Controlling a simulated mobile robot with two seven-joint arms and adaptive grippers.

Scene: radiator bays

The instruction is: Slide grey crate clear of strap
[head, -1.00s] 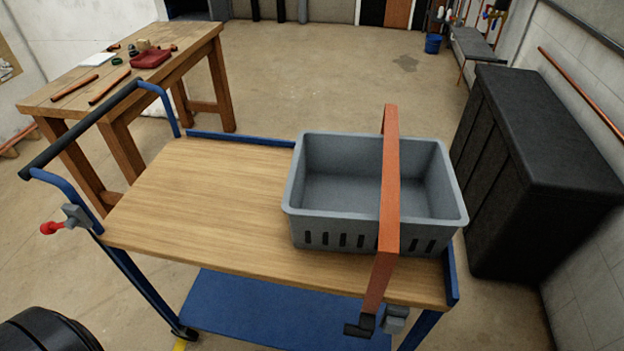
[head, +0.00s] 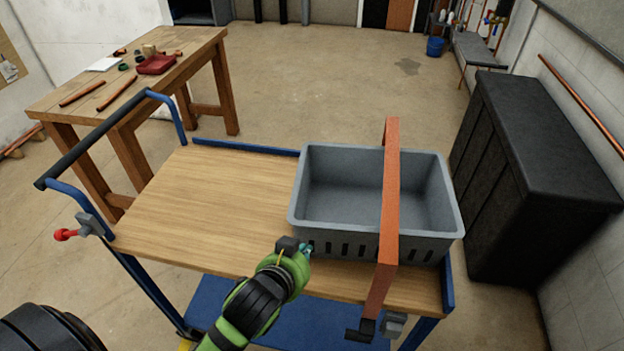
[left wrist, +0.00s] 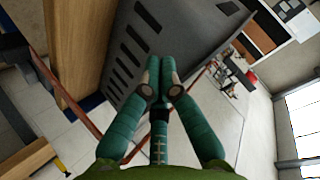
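The grey crate (head: 330,228) stands upright on the right part of the wooden trolley deck (head: 190,205). It is open and looks empty, with a row of slots in its near wall. The orange strap (head: 391,180) arches over the crate right of its middle and runs down the front to a black end piece at the trolley's edge. My left gripper (head: 306,249) is at the crate's near-left lower corner. In the left wrist view its teal fingers (left wrist: 158,78) are together, in front of the slotted crate wall (left wrist: 185,25); contact is unclear. My right gripper is out of view.
The deck left of the crate is clear. A blue trolley frame and a black handle (head: 95,138) edge the left side. A workbench (head: 125,90) with pipes stands behind left. A black cabinet (head: 535,170) stands close on the right.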

